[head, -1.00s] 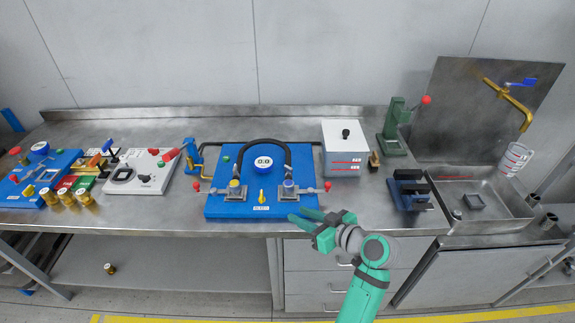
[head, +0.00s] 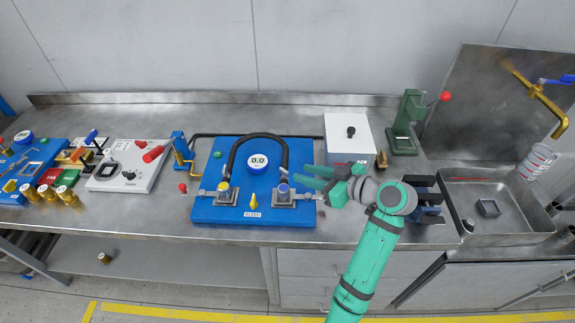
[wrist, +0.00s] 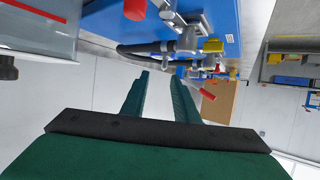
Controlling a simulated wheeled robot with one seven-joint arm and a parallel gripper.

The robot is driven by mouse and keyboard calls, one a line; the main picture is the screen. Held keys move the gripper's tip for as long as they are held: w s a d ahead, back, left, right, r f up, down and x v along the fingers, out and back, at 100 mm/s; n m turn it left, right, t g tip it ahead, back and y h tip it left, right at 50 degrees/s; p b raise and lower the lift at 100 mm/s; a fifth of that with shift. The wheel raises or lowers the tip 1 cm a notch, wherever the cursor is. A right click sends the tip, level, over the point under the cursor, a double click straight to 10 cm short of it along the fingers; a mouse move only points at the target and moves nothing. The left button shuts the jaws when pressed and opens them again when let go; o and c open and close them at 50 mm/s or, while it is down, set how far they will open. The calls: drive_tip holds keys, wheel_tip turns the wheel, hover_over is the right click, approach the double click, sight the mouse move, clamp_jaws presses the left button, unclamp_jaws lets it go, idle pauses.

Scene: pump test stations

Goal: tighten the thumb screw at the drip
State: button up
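A blue board (head: 225,213) lies on the bench with a black hose (head: 257,137) arched over a round 0.0 gauge (head: 258,163). The hose ends at two grey clamps, the left with a yellow thumb screw (head: 223,187) and the right with a blue one (head: 283,188). I cannot make out a drip at either. My gripper (head: 305,177) is open and empty, above the board's right edge, close to the right clamp. In the wrist view, seen upside down, the fingers (wrist: 160,78) stand apart with nothing between them; the hose (wrist: 150,48) and board (wrist: 228,25) show beyond.
A white box (head: 347,135) stands behind my gripper, a small brass part (head: 382,160) beside it. A green press (head: 405,125) and a sink tray (head: 490,225) are to the right. A white panel (head: 125,170) and several brass pieces are left. Bench front left of the board is clear.

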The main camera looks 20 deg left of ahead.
sight(285, 171)
drive_tip(key=x, duration=0.5)
drive_tip(key=s+x, duration=0.1)
drive_tip(key=x, duration=0.2)
drive_tip(key=shift+a, duration=0.25)
drive_tip(key=shift+w+a+f, duration=0.15)
drive_tip(key=shift+w+a, duration=0.1)
drive_tip(key=shift+a, duration=0.05)
clamp_jaws()
